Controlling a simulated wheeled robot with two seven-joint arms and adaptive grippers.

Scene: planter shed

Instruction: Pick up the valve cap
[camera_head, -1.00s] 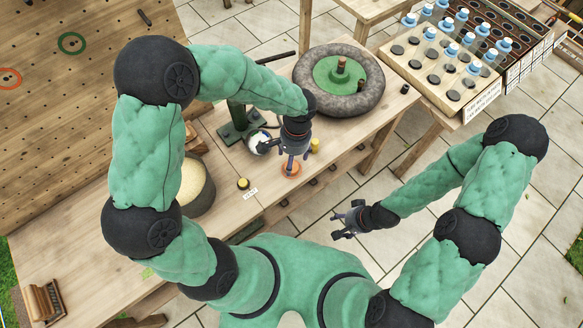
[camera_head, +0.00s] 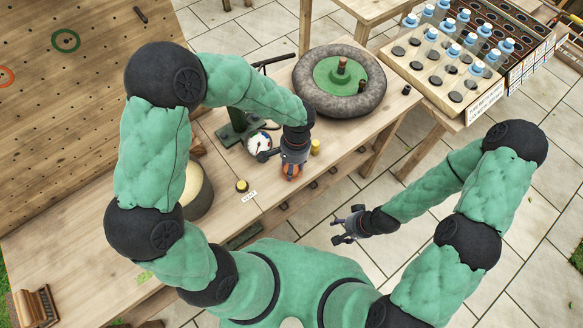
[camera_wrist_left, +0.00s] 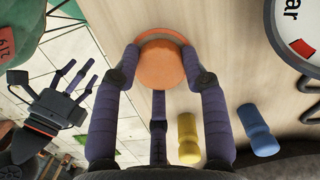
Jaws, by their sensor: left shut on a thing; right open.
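My left gripper (camera_head: 291,166) points down at the workbench, its fingers mostly hidden in the head view. In the left wrist view its fingers (camera_wrist_left: 161,70) are shut around a round orange cap (camera_wrist_left: 160,63), which I take to be the valve cap. An orange rim (camera_wrist_left: 163,35) shows just behind the cap, on or close to the wood; I cannot tell whether the cap is lifted. In the head view only a bit of orange (camera_head: 291,174) shows below the gripper. My right gripper (camera_head: 346,226) is open and empty, off the bench front.
A tyre (camera_head: 315,92) lies behind. A black-and-yellow cap (camera_head: 242,186) and a tub (camera_head: 198,196) stand farther left.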

